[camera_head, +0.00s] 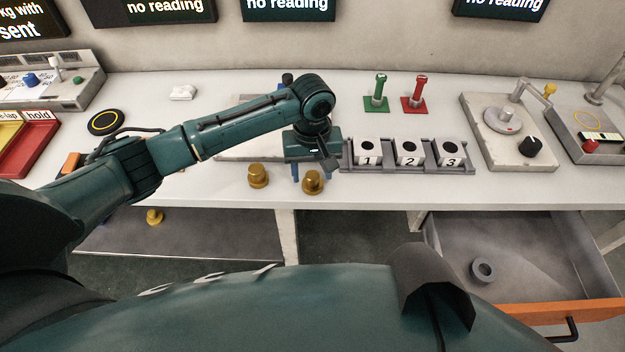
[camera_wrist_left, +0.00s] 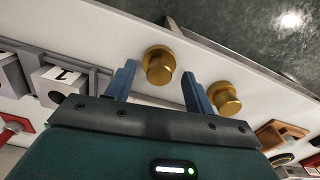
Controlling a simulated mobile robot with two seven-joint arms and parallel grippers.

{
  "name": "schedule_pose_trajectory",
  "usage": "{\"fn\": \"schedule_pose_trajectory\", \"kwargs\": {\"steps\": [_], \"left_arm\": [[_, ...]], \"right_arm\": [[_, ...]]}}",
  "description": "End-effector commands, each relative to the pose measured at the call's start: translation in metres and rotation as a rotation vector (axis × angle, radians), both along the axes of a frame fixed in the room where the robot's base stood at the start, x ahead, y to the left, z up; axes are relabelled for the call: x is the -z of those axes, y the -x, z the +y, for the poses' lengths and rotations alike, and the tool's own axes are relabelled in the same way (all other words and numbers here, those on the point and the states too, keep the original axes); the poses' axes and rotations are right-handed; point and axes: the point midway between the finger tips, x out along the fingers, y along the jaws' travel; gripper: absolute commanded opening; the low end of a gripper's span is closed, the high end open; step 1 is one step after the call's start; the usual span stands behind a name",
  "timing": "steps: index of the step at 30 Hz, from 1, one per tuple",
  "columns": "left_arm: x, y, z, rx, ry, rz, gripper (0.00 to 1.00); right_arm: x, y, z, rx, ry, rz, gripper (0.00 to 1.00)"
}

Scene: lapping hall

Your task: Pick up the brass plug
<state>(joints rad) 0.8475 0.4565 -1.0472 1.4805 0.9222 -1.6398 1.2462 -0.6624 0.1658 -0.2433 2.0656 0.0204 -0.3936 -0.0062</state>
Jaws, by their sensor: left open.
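Two brass plugs stand upright near the front edge of the white bench: a right one (camera_head: 312,182) and a left one (camera_head: 258,176). My left gripper (camera_head: 309,172) is open and empty at the right plug, pointing down. In the left wrist view, the right plug (camera_wrist_left: 159,65) appears between the two blue fingers (camera_wrist_left: 158,84), near their tips; I see no grip on it. The left plug (camera_wrist_left: 224,97) is outside the fingers, close beside one of them. Another brass piece (camera_head: 154,216) lies on the lower shelf. My right gripper is not in view.
A rack with blocks numbered 1, 2 and 3 (camera_head: 372,168) stands just right of my left gripper. Green (camera_head: 380,92) and red (camera_head: 418,95) upright pieces stand behind it. An open drawer (camera_head: 520,313) with a grey ring (camera_head: 483,270) sits below right.

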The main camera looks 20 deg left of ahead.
Motion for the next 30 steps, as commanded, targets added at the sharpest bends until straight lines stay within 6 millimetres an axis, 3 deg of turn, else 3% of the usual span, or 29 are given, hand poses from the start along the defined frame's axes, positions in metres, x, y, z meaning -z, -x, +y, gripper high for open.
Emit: {"fn": "schedule_pose_trajectory", "kwargs": {"steps": [4, 12, 28, 30], "left_arm": [[0.016, 0.0, 0.0, 0.0, -0.001, 0.0, 0.53], [0.018, 0.0, 0.0, 0.001, 0.001, -0.001, 0.53], [0.017, 0.0, 0.0, 0.001, 0.001, -0.001, 0.09], [0.016, -0.001, 0.0, 0.001, 0.001, -0.003, 0.09]], "right_arm": [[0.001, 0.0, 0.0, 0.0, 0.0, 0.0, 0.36], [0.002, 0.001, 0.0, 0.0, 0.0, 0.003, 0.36], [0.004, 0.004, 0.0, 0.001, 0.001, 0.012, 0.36], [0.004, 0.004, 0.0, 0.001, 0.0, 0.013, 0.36]]}}
